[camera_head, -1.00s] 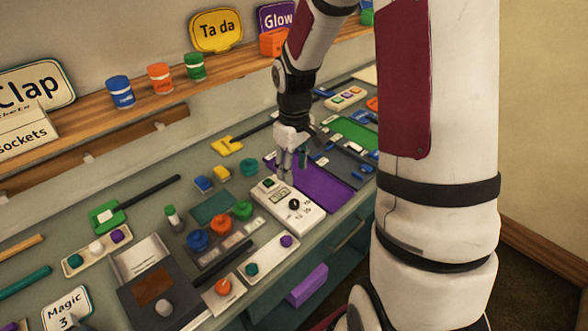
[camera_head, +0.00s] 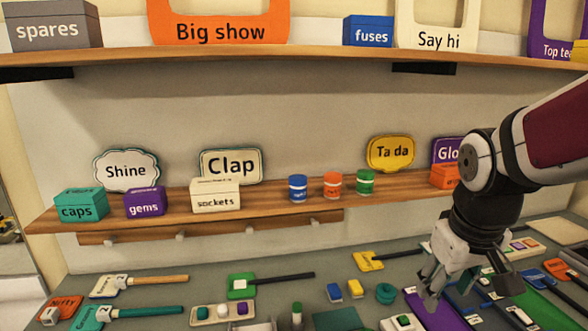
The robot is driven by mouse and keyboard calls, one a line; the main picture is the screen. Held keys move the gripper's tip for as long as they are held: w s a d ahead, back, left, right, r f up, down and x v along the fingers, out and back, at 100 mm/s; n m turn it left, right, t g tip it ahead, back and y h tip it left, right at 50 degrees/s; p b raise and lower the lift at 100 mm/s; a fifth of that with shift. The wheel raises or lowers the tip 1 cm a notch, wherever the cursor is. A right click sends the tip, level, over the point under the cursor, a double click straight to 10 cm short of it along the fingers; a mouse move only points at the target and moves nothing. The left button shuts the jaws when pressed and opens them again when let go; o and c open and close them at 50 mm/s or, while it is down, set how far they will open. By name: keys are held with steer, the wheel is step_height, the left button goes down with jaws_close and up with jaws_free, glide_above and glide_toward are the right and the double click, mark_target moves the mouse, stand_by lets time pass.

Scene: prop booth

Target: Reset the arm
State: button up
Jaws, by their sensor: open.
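My gripper (camera_head: 432,287) is at the lower right of the head view, pointing down over the bench. Its fingers are open and I see nothing between them. A purple mat (camera_head: 440,314) lies below and beside the fingertips. The exact height of the fingers above the mat is hard to tell. My arm comes in from the right edge and bends down at a dark joint above the gripper.
The grey-green bench (camera_head: 205,277) holds several paddles, blocks and a button strip (camera_head: 222,313). A wooden shelf (camera_head: 265,200) behind it carries a caps box (camera_head: 81,205), a sockets box (camera_head: 215,196) and several small tins. A higher shelf (camera_head: 290,55) spans the top. Open space lies between the shelves.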

steer(key=s+a+r+t, duration=0.1)
steer(key=s+a+r, duration=0.1)
steer(key=s, duration=0.3)
steer(key=s+a+r+m+t+y, duration=0.1)
steer(key=s+a+r, duration=0.2)
steer(key=s, duration=0.3)
steer(key=shift+r+m+t, duration=0.3)
steer(key=shift+r+t, duration=0.1)
steer(key=shift+r, duration=0.3)
stand_by(0.9)
